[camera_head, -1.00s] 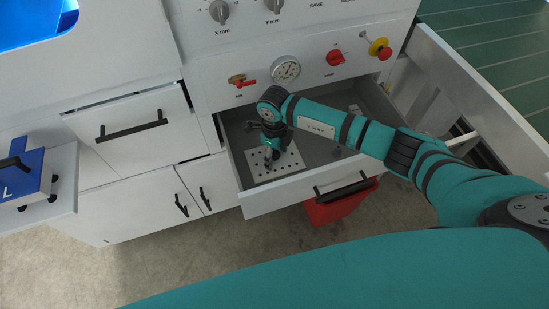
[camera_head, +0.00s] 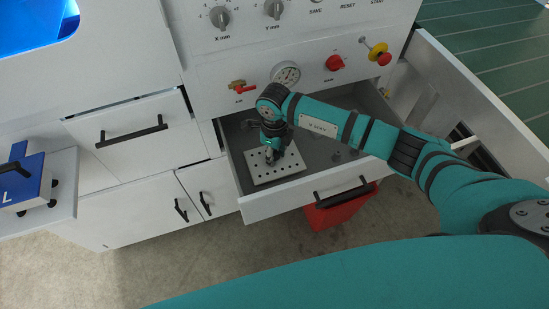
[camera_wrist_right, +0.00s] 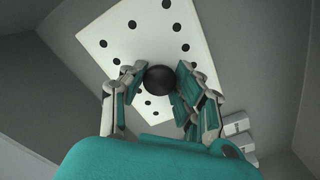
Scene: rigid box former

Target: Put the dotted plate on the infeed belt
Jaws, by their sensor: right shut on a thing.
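The dotted plate (camera_head: 284,172) is white with black dots and lies in the open drawer, toward its left end. In the right wrist view, the plate (camera_wrist_right: 200,45) has a round black knob (camera_wrist_right: 160,80) at its middle. My right gripper (camera_head: 270,157) points down into the drawer over the plate. Its fingers stand on both sides of the knob and are shut on it. The plate looks to be at the drawer floor; I cannot tell whether it is lifted. A green surface with pale lines (camera_head: 490,60) at the upper right may be the infeed belt. My left gripper is not in view.
The open drawer's front wall (camera_head: 300,195) and side walls surround the plate. Small pale blocks (camera_wrist_right: 237,125) lie in the drawer beside it. A red bin (camera_head: 340,212) stands below. The machine panel with gauge (camera_head: 286,73) rises behind.

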